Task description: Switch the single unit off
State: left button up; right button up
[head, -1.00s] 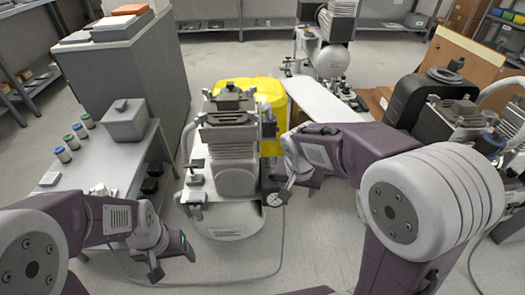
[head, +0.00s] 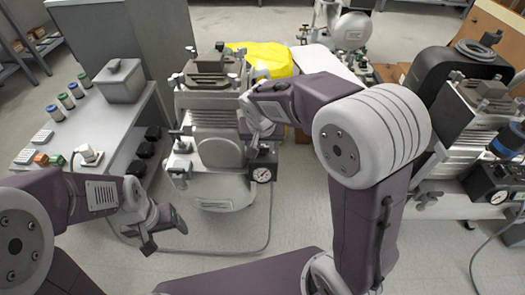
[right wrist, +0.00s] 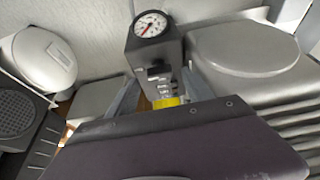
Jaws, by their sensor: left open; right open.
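The single unit (head: 217,150) is a grey compressor standing upright on the floor in the middle of the head view. Its dark switch box (head: 262,160) with a round gauge is on its right side. My right gripper (head: 256,132) is open just above and behind that box, partly hidden by my wrist. In the right wrist view the box (right wrist: 155,58) with its gauge (right wrist: 151,24) lies between the open fingers; contact cannot be told. My left gripper (head: 165,228) is open and empty over the floor.
A bench (head: 128,122) with jars and a grey box stands at left. Another compressor (head: 470,120) with its own gauge stands at right. A yellow thing (head: 265,58) is behind the unit. A hose runs across the floor in front.

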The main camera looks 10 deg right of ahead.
jog(key=shift+b+x, duration=0.3)
jog(key=shift+x, duration=0.8)
pick_arm(q)
jog(key=shift+f, duration=0.65)
